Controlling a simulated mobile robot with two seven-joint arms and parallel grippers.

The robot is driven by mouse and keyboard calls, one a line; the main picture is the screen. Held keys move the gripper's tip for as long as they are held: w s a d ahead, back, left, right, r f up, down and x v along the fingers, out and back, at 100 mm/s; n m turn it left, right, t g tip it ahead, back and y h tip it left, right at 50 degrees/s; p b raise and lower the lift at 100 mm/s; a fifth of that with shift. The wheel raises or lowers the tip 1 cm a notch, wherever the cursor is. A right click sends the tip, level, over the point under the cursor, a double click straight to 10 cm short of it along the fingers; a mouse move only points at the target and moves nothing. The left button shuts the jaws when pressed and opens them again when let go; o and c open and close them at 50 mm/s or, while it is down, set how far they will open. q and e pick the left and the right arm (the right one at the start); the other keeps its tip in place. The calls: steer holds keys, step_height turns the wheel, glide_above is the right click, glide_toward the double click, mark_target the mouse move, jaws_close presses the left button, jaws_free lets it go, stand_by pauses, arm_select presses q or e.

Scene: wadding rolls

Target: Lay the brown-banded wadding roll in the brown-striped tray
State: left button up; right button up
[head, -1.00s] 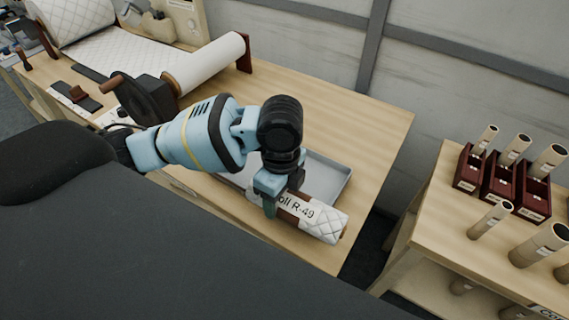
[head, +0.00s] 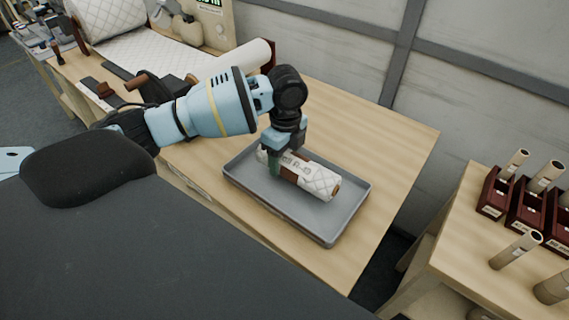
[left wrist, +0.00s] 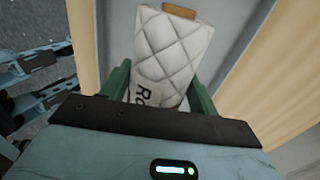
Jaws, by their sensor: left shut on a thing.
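The wadding roll (head: 318,182) is white and quilted, with printed letters and a brown band that shows partly beside my gripper. My left gripper (head: 278,163) is shut on it. In the left wrist view the roll (left wrist: 172,50) lies between the two green fingers of my gripper (left wrist: 158,92), with a brown core end at the top. The tray (head: 330,233) is grey with a raised rim. The roll is over its inside, and I cannot tell whether it touches the floor. No brown stripe can be made out on the tray. My right gripper is not in view.
The tray stands on a wooden table (head: 395,150) with clear room to its right. A large quilted sheet (head: 150,55) and a white roll (head: 235,62) lie at the back left. A second table (head: 470,235) at the right holds cardboard tubes and dark red boxes (head: 495,192).

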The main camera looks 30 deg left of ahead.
mark_target(284, 165)
arm_select(q)
steer(key=shift+w+a, duration=0.3)
steer(key=shift+f, duration=1.7)
steer(key=shift+f, duration=0.1)
steer(key=o, duration=1)
steer(key=r, duration=1.2)
steer(key=shift+w+p, duration=0.25)
steer(key=shift+p, duration=0.05)
